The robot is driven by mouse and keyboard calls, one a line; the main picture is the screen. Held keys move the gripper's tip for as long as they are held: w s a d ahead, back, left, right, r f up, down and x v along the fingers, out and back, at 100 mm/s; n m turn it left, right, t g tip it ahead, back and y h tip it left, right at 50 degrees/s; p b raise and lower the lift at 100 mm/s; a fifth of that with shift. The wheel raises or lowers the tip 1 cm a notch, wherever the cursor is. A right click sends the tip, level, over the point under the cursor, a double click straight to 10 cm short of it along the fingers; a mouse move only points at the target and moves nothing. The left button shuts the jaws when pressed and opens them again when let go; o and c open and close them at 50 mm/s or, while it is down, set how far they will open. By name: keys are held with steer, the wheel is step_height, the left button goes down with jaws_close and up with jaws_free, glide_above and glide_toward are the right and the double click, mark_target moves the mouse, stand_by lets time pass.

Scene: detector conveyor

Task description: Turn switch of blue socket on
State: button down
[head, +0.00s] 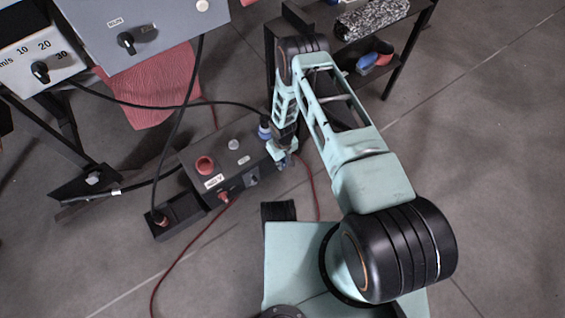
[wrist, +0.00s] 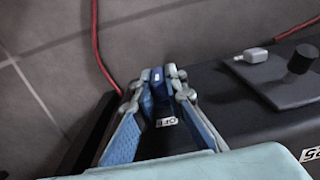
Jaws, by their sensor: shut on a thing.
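The dark socket box (head: 221,163) lies on the floor in the head view. A blue plug or socket (head: 265,131) is at its upper right end. My gripper (head: 284,158) is at the right end of the box, just below the blue part. In the wrist view my gripper (wrist: 158,78) is closed on a small blue piece (wrist: 157,83), which seems to be the switch of the blue socket. An "OFF" label (wrist: 167,121) shows between the fingers. The switch's exact angle is hard to make out, as the fingers hide part of it.
A red socket (head: 204,165) and a grey round part (head: 233,144) are on the box top. A black knob (wrist: 302,58) and a small light-grey piece (wrist: 252,56) show beside my fingers. A red cable (head: 308,184) runs close by. A grey control panel (head: 145,28) stands at upper left.

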steer(key=shift+d+y, duration=0.1)
steer(key=shift+y, duration=0.2)
steer(key=shift+d+g+y, duration=0.1)
steer(key=shift+g+y, duration=0.3)
steer(key=shift+w+f+g+y, duration=0.1)
steer(key=shift+g+y, duration=1.1)
steer(key=shift+y, duration=0.4)
steer(key=c, duration=2)
jaws_free()
steer(key=shift+o, duration=0.2)
